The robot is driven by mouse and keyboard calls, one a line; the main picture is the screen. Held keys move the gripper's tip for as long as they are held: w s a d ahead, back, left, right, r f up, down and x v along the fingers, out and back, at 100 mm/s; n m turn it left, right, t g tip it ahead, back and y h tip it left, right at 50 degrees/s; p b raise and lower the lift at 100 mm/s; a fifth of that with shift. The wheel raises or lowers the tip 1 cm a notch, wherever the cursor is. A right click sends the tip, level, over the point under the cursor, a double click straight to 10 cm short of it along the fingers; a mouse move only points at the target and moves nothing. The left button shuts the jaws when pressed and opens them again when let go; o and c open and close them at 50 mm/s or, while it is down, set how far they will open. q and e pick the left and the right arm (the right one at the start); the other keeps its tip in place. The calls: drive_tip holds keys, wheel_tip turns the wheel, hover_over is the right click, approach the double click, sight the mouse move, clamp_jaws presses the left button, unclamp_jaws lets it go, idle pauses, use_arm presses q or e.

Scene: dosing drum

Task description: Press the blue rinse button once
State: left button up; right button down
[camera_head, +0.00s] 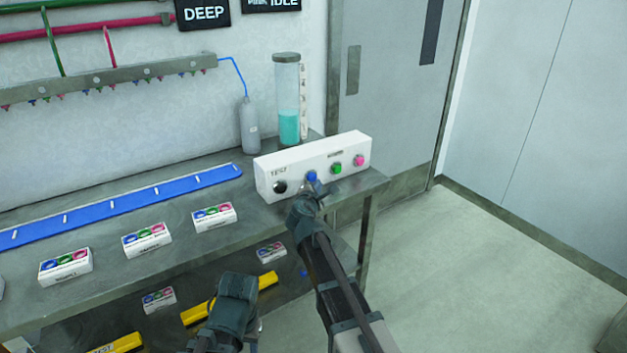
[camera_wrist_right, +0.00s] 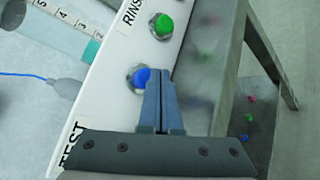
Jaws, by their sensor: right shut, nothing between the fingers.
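The blue button (camera_head: 312,176) is on the front of a white control box (camera_head: 343,149) at the table's right end. It also shows in the right wrist view (camera_wrist_right: 139,76), in a metal ring. My right gripper (camera_head: 304,196) is in front of the box, just below the blue button. In the right wrist view its fingers (camera_wrist_right: 161,77) are together and empty, with the tips overlapping the button's edge. I cannot tell whether they touch it. My left gripper (camera_head: 236,288) is low in front of the table, away from the box; its fingers cannot be made out.
The same box carries a black knob (camera_head: 280,187), a green button (camera_head: 336,168) and a pink button (camera_head: 359,160). A clear cylinder with teal liquid (camera_head: 288,124) and a grey bottle (camera_head: 249,128) stand behind it. Several small white button boxes stand to the left. Floor is clear at right.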

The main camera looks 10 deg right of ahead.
idle(0.3)
drive_tip(key=s, duration=0.1)
drive_tip(key=s+d, duration=0.1)
drive_tip(key=s, duration=0.2)
drive_tip(key=shift+s+d, duration=0.35)
drive_tip(key=shift+d, duration=0.05)
idle(0.4)
drive_tip(key=s+a+f+m+g+y, duration=0.2)
drive_tip(key=s+a+f+m+g, duration=0.35)
drive_tip(key=s, duration=0.55)
drive_tip(key=s+a+f+m+g+y, duration=0.1)
drive_tip(key=s+a+f+m+g, duration=0.4)
drive_tip(key=s, duration=0.7)
drive_tip(key=s+a+f+m+g+y, duration=0.2)
drive_tip(key=s+a+f+m+g, duration=0.3)
drive_tip(key=s, duration=0.6)
wheel_tip(320, 180, up, 12)
drive_tip(key=t+p, duration=0.1)
drive_tip(key=p, duration=1.2)
drive_tip(key=shift+a, duration=0.45)
